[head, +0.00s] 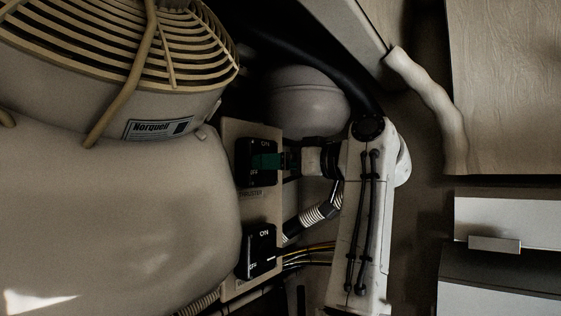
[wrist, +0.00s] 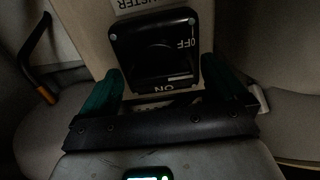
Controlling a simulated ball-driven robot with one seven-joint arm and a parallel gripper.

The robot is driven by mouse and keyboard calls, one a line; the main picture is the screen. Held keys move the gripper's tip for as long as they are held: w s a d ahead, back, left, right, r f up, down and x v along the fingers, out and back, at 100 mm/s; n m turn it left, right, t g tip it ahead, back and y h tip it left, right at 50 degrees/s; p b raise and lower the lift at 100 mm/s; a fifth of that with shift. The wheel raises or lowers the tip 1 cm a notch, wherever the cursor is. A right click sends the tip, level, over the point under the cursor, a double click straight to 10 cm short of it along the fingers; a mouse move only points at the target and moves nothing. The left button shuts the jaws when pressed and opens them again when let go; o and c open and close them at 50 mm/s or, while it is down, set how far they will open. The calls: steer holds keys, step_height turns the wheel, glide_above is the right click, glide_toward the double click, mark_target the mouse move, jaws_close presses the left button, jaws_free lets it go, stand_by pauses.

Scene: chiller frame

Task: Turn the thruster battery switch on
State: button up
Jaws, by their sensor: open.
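The thruster battery switch (head: 244,174) is a black square box on a beige panel, with a label reading THRUSTER below it. In the wrist view the switch (wrist: 155,42) appears upside down, with OFF at its right and ON at its bottom edge. Its round dark knob is in the middle, too dark to tell its setting. My gripper (head: 268,160) reaches in from the right, a green finger in front of the switch. In the wrist view my gripper (wrist: 163,70) is open, its green fingers on either side of the switch's lower part. Contact cannot be told.
A second black ON/OFF switch (head: 259,250) sits lower on the same panel (head: 231,215). A large beige casing with a fan grille (head: 170,60) stands close at left. A ribbed hose (head: 313,215) and yellow wires (head: 310,252) run beside the panel, near my arm.

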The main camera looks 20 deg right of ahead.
steer(key=c, duration=1.1)
steer(key=shift+o, duration=0.2)
steer(key=shift+d+r+m, duration=0.1)
steer(key=shift+m, duration=4.4)
steer(key=shift+d+r+m, duration=0.1)
steer(key=shift+m, duration=4.4)
steer(key=shift+f, duration=0.1)
steer(key=o, duration=1.1)
steer(key=shift+c, duration=0.2)
